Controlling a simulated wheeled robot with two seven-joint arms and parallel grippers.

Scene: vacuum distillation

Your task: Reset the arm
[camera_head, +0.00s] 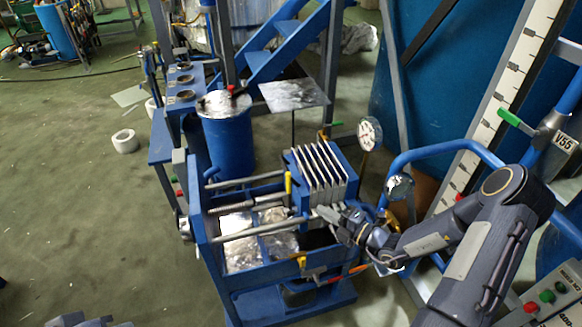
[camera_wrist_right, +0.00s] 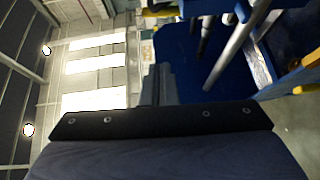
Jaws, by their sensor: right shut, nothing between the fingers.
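My right arm (camera_head: 485,240) comes in from the lower right of the head view. Its gripper (camera_head: 332,217) points left and is shut and empty. It is close to the front of the stacked plates (camera_head: 318,167) on the blue press frame (camera_head: 262,290); I cannot tell whether it touches them. In the right wrist view the grey fingers (camera_wrist_right: 158,84) show beyond the dark wrist edge, with nothing held.
A pressure gauge (camera_head: 369,134) and blue pipe rails (camera_head: 430,150) stand close to my right arm. A blue drum (camera_head: 228,140) and blue stairs (camera_head: 275,45) are behind the press. A white roll (camera_head: 125,141) lies on the green floor, which is mostly clear at left.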

